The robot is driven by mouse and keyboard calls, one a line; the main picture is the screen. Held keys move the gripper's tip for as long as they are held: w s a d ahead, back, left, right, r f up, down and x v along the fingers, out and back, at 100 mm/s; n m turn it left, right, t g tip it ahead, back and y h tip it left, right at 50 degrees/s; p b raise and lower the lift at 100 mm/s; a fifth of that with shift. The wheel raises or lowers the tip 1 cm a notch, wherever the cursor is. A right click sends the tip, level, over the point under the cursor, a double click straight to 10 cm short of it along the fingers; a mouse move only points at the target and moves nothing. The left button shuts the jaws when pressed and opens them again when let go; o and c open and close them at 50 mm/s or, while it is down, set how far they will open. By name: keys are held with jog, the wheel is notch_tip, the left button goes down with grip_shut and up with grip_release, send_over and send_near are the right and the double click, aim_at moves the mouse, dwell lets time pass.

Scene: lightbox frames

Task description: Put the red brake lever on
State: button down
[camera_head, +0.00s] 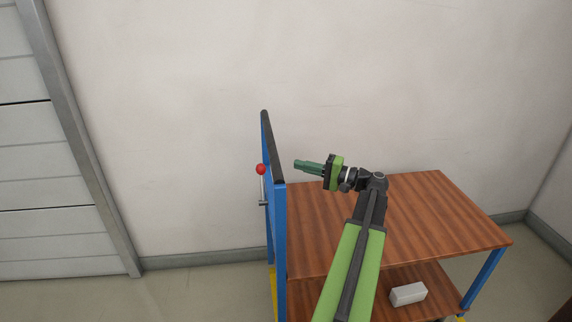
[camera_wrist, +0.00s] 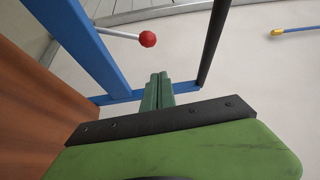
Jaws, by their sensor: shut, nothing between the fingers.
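The red ball knob of the brake lever (camera_head: 261,169) shows at the left side of the blue cart frame in the head view. Its pale rod runs down from the knob to a dark pivot on the frame. In the wrist view the red knob (camera_wrist: 148,39) is at the upper middle, with its rod reaching left behind a blue post. My gripper (camera_head: 296,164) is shut and empty, pointing left over the cart, on the right side of the frame. In the wrist view my gripper (camera_wrist: 159,77) points toward the frame, apart from the knob.
The cart has a brown wooden top (camera_head: 440,215) and a lower shelf with a pale block (camera_head: 408,294). The blue frame (camera_head: 279,235) with a black top bar stands between my gripper and the lever. A blue stick with a yellow tip (camera_wrist: 278,32) shows at upper right.

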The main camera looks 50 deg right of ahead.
jog(key=shift+v, duration=0.75)
jog(key=shift+w+r, duration=0.1)
jog(key=shift+r, duration=0.1)
jog(key=w+m, duration=0.1)
jog(key=w+f+m+g+p, duration=0.1)
jog(key=w+m+p, duration=0.1)
jog(key=shift+w+d+f+g+h, duration=0.3)
jog(key=shift+w+d+g, duration=0.1)
